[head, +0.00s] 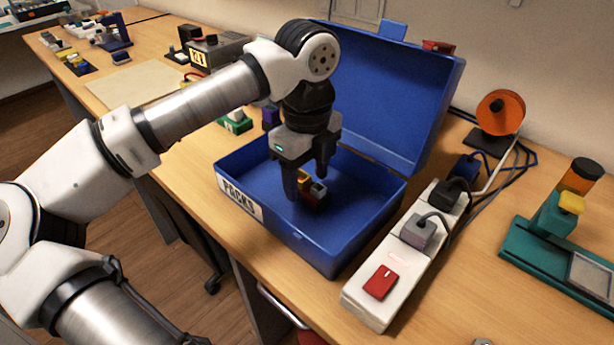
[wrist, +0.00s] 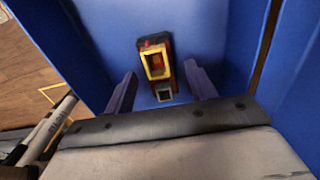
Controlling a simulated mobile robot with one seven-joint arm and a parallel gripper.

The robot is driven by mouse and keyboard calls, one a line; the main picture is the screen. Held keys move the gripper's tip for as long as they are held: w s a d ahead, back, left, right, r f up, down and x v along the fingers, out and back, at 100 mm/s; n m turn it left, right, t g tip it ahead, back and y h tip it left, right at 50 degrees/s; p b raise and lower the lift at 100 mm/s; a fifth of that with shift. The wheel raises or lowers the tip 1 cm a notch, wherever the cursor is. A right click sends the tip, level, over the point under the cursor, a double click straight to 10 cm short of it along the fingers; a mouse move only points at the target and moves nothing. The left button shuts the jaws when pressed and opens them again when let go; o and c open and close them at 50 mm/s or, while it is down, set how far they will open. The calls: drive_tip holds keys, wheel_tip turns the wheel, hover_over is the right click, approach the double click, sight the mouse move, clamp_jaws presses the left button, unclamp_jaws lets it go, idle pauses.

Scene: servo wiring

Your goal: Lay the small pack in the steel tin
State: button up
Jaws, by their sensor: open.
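The small pack (head: 318,190), dark with red, yellow and grey parts, is in the open blue case labelled PACKS (head: 352,238). In the wrist view the pack (wrist: 158,62) shows a yellow frame, a red end and a pale square. My gripper (head: 311,184) points down into the case, open. In the wrist view its fingers (wrist: 160,80) are on either side of the pack's near end, with gaps showing. I cannot tell how far the tips reach down beside it. I cannot make out a steel tin in either view.
The case's raised lid (head: 395,100) stands behind my gripper. A white power strip (head: 395,262) with plugs and a red switch lies right of the case. An orange spool (head: 500,112) and a teal stand (head: 545,255) are further right. Wood shows bare between strip and stand.

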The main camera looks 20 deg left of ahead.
sight(307, 180)
wheel_tip(307, 180, up, 11)
idle(0.3)
drive_tip(key=shift+r, duration=0.1)
